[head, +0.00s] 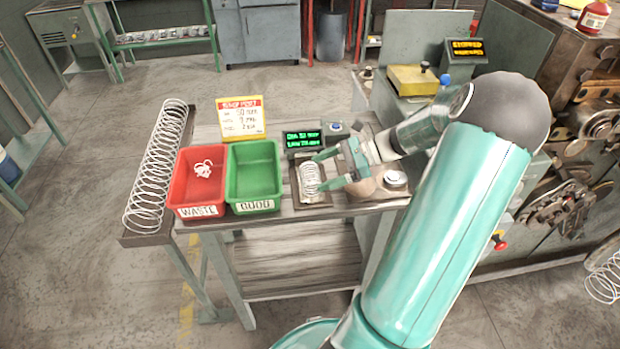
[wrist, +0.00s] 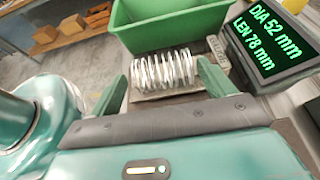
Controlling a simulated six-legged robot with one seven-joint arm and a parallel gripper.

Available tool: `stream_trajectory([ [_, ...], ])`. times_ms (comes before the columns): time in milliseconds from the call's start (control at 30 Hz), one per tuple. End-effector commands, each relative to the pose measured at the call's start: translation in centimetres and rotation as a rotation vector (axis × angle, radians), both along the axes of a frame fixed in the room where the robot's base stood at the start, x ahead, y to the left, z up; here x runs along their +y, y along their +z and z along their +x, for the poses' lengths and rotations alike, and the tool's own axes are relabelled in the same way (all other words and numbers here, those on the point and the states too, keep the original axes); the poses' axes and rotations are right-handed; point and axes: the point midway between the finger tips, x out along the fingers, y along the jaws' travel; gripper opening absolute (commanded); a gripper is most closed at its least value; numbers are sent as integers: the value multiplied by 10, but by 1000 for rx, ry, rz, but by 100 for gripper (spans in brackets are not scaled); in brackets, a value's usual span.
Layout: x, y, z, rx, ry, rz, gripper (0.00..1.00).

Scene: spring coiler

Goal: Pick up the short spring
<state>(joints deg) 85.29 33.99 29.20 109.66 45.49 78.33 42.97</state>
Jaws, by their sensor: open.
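The short spring (head: 310,178) is a silvery coil lying in a shallow dark tray (head: 298,196) on the bench. In the wrist view the spring (wrist: 164,70) lies crosswise, ahead of and between my two fingers. My gripper (head: 322,171) is open, with its green fingers close to the tray in the head view. In the wrist view my gripper (wrist: 160,95) has one finger on each side of the spring's span, with nothing held. Whether the fingers touch the spring cannot be told.
A green GOOD bin (head: 256,206) and a red WASTE bin (head: 198,210) with white scrap stand left of the tray. A display (head: 303,139) reading DIA 52 mm, LEN 78 mm stands behind it. A long spring (head: 155,170) lies at the bench's left edge.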

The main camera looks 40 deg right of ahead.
Motion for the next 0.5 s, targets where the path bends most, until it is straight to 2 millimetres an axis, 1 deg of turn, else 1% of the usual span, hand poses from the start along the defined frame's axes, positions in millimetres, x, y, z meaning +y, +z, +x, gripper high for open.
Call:
stream_trajectory([
  [133, 11, -4, 8, -1, 3, 2, 82],
  [333, 34, -15, 25, 0, 5, 3, 82],
  [500, 42, -19, 31, 0, 3, 0, 82],
])
